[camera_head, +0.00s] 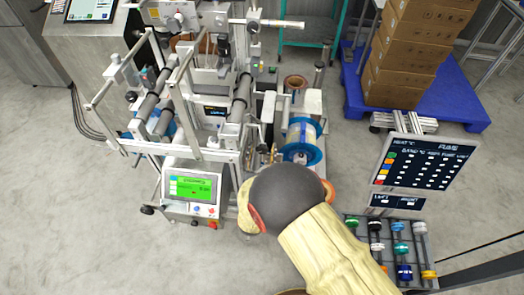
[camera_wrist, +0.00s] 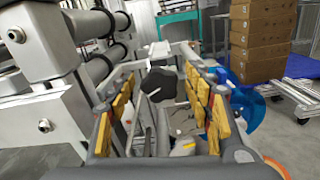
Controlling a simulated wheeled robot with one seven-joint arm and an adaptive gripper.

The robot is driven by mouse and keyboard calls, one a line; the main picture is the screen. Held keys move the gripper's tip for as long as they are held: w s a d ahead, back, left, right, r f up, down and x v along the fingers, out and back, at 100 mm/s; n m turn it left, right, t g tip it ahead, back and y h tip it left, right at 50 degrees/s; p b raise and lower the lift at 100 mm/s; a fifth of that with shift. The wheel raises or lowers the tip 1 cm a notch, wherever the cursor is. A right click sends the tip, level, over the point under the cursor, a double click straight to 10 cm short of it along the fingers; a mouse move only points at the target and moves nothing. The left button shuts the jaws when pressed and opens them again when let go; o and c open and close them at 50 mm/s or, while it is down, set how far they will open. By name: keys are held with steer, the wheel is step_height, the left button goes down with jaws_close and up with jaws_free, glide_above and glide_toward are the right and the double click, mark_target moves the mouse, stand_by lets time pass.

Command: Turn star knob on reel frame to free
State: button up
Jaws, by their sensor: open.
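A dark star knob (camera_wrist: 160,84) shows near the middle of the wrist view, on the reel frame (camera_wrist: 78,92). My gripper (camera_wrist: 163,101) is open, with yellow-padded fingers to the left and right of the knob in the picture. I cannot tell whether either finger touches it. A blue-flanged reel (camera_wrist: 246,112) is partly hidden behind the right finger. In the head view the reel (camera_head: 301,141) sits on the right side of the machine, just beyond my arm. My arm hides most of my gripper and the knob there.
A control box with a green screen (camera_head: 191,188) stands left of my arm. A rack of coloured rolls (camera_head: 376,247) and a dark sign board (camera_head: 428,160) are at the right. Stacked cartons (camera_head: 405,55) stand on a blue pallet (camera_head: 451,110) behind. Grey floor is clear at lower left.

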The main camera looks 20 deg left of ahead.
steer(key=shift+c, duration=0.6)
steer(key=c, duration=1)
steer(key=shift+c, duration=0.2)
steer(key=shift+r+n+p, duration=0.15)
steer(key=shift+n+p, duration=0.7)
steer(key=shift+n, duration=0.15)
steer(key=shift+n+p, duration=0.7)
steer(key=shift+n, duration=0.7)
steer(key=o, duration=1.2)
steer(key=shift+c, duration=0.2)
steer(key=v, duration=1.2)
